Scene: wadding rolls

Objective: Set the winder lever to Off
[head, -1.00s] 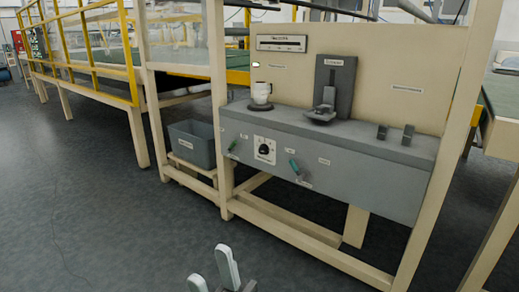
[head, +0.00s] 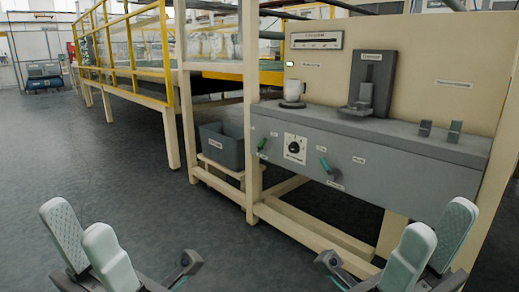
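A grey machine panel (head: 385,172) on a cream frame carries two levers with green handles. One lever (head: 262,144) is at its left end, and the other lever (head: 325,165) is to the right of a round black knob (head: 293,147). Small white labels sit beside them, too small to read, so I cannot tell which is the winder lever or its setting. My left gripper (head: 78,218) is open and empty at the lower left. My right gripper (head: 440,217) is open and empty at the lower right, in front of the panel. Both are apart from the levers.
A white mug (head: 294,92) and a dark grey device (head: 368,85) stand on the panel's top ledge, with two small dark blocks (head: 440,131) to the right. A grey bin (head: 222,146) sits low at left. Cream posts frame the panel. The floor (head: 110,170) at left is clear.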

